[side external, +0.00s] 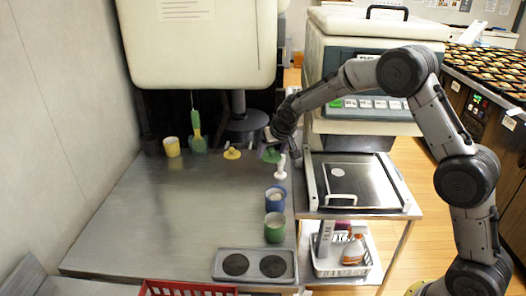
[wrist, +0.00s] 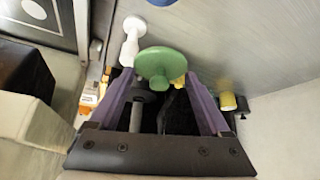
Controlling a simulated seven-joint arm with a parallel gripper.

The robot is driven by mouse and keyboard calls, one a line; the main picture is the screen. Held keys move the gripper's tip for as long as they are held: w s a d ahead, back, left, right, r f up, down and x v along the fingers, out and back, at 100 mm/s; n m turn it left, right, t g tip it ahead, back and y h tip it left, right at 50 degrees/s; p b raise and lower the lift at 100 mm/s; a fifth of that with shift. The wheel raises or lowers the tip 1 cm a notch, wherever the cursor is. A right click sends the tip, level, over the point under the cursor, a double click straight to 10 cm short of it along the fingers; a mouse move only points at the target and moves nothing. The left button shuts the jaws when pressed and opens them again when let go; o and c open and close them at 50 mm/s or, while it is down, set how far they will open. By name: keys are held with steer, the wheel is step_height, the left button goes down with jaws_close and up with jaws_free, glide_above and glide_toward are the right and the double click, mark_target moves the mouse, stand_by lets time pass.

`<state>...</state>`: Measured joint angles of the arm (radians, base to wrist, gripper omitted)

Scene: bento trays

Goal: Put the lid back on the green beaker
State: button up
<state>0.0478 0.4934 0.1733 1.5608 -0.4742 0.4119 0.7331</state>
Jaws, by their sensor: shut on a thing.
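The green beaker (side external: 274,228) stands open and upright on the steel counter, near the front right edge. My gripper (side external: 265,148) is at the back right of the counter, well behind the beaker. It is shut on the green lid (side external: 271,156). In the wrist view the round green lid (wrist: 155,62) sits at the purple fingertips, its knob pointing back between the fingers. I cannot tell exactly how far the lid is above the counter.
A blue beaker (side external: 275,199) stands just behind the green one, and a white upright object (side external: 281,167) behind that. A yellow lid (side external: 232,153) and yellow beaker (side external: 172,147) are at the back. A two-well grey holder (side external: 254,281) lies in front. The counter's left is clear.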

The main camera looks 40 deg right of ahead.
mark_target(274, 159)
steer(key=s, duration=0.1)
steer(key=s+r, duration=0.1)
steer(key=s, duration=0.1)
steer(key=shift+a+r, duration=0.15)
steer(key=shift+s+a+f+n+y, duration=0.2)
steer(key=shift+n+y, duration=0.1)
steer(key=shift+n, duration=0.2)
steer(key=s+a+n+y, duration=0.3)
steer(key=s+a+n, duration=0.2)
steer(key=s+a, duration=0.7)
steer(key=shift+s+a+r+t, duration=0.2)
steer(key=shift+s+a+t, duration=0.1)
steer(key=shift+s, duration=0.15)
steer(key=shift+f, duration=3.1)
steer(key=shift+f, duration=0.15)
steer(key=o, duration=1.1)
